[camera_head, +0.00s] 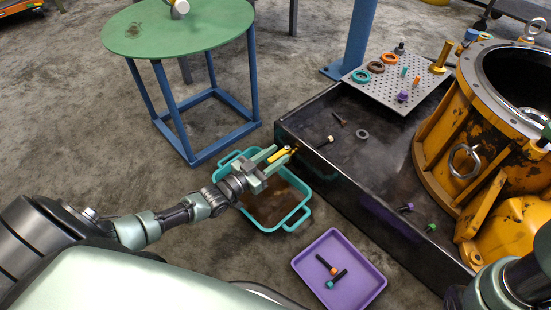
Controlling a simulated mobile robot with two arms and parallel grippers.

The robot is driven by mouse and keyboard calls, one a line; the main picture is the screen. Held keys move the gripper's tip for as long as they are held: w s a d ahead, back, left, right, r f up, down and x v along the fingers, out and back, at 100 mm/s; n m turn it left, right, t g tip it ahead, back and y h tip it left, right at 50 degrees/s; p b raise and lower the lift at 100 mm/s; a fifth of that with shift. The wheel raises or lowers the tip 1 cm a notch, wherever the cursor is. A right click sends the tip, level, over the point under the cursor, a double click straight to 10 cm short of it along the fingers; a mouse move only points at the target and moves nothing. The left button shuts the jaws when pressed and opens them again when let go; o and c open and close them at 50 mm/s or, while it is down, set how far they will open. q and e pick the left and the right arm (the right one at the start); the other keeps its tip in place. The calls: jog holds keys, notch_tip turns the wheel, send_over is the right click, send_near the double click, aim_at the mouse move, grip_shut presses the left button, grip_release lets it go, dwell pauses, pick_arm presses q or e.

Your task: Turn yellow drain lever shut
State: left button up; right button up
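The yellow drain lever (280,156) is at the left outer wall of the black drain tray (352,196), close to its upper edge. My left gripper (277,158) reaches it from the left, above the teal tub. Its two fingers stand apart, one on each side of the lever; I cannot tell whether either touches it. The lever's pivot and valve are small and partly hidden by the fingers. My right arm (510,285) shows at the lower right, but its gripper is not in view.
The teal tub (297,222) with brown liquid stands on the floor below the lever. A purple tray (345,250) holds bolts. The orange transmission housing (440,135) stands in the black tray beside a perforated plate (375,92). A green round table (190,35) stands behind.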

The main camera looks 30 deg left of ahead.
pick_arm(q)
grip_shut()
dwell(1.4)
